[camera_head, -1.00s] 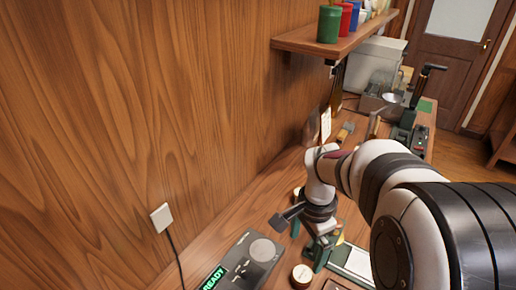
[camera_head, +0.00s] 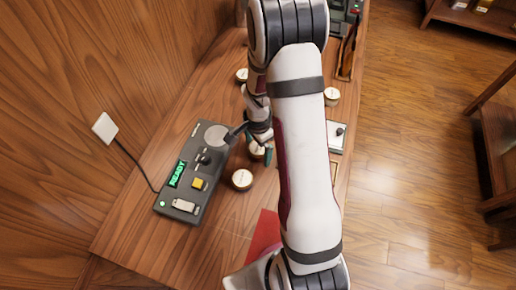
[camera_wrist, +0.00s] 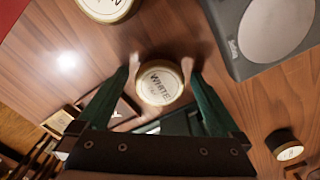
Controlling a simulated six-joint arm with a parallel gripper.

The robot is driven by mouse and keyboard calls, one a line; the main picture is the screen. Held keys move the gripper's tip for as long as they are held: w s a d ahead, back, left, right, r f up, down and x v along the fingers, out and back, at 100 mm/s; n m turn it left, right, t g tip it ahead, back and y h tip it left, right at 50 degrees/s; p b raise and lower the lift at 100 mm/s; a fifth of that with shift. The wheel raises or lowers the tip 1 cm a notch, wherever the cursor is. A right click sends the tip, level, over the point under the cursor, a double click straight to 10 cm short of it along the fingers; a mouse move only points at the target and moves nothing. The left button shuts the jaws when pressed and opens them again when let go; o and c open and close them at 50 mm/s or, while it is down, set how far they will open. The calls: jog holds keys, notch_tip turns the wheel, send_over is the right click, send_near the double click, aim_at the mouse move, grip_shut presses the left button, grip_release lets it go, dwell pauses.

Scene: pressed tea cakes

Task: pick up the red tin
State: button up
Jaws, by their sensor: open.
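No red tin shows in either current view. My gripper (camera_head: 260,149) is low over the wooden bench, beside the grey device, partly hidden by my arm. In the wrist view my gripper (camera_wrist: 160,67) has its two green fingers apart, with a round, pale tea cake (camera_wrist: 160,83) marked "WHITE" showing between them. It does not look gripped. I cannot tell how far below the fingertips the cake sits.
The grey device (camera_head: 176,208) with a green "READY" display lies left of my gripper. Other round cakes stand nearby, one (camera_head: 242,179) in front and one (camera_head: 331,96) at the right. A red mat (camera_head: 263,236) lies near the front.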

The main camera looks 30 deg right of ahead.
jog(key=c, duration=1.4)
jog(key=shift+r, duration=0.1)
